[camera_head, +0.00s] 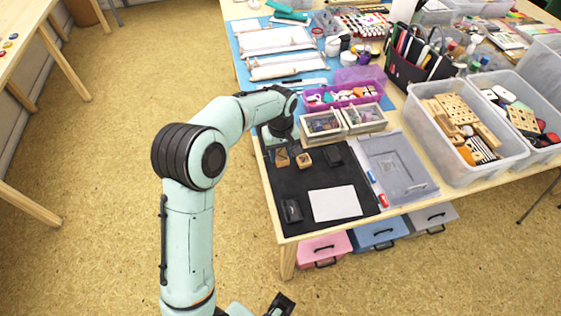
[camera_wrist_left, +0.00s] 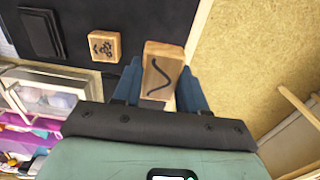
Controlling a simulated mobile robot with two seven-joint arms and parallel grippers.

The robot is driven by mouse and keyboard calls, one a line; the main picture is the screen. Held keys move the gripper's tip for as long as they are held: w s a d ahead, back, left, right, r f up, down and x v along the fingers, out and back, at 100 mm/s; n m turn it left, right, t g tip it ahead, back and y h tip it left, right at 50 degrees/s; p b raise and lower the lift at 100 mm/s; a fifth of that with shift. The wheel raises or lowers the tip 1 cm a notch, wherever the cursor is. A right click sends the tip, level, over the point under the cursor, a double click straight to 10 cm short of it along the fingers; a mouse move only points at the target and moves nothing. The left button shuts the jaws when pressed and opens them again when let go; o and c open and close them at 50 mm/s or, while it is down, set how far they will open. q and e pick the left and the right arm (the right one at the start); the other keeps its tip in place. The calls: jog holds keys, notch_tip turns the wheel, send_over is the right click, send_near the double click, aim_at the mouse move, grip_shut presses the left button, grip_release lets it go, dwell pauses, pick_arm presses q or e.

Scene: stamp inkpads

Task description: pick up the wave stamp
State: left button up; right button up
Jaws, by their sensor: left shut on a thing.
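The wave stamp is a small wooden block with a dark wavy line on its top. In the left wrist view the wave stamp (camera_wrist_left: 161,72) sits between the two blue fingers of my left gripper (camera_wrist_left: 158,88), which is shut on it. In the head view the wave stamp (camera_head: 282,158) is at the left edge of the black mat (camera_head: 300,185), with my left gripper (camera_head: 281,143) at its far side. I cannot tell whether it touches the mat. My right gripper (camera_head: 280,304) shows only partly at the bottom edge; its jaws are unclear.
Another wooden stamp (camera_head: 304,160) with a dark print lies just right of it. Black inkpads lie at the mat's back (camera_head: 332,152) and front left (camera_head: 291,210). White paper (camera_head: 335,203) lies on the mat. Clear-lidded boxes (camera_head: 322,125) stand close behind. Floor is free left of the table.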

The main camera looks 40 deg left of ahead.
aim_at(281, 153)
pick_arm(q)
notch_tip(281, 153, up, 12)
jog(key=p, duration=0.1)
jog(key=shift+r+p, duration=0.2)
jog(key=shift+p, duration=0.1)
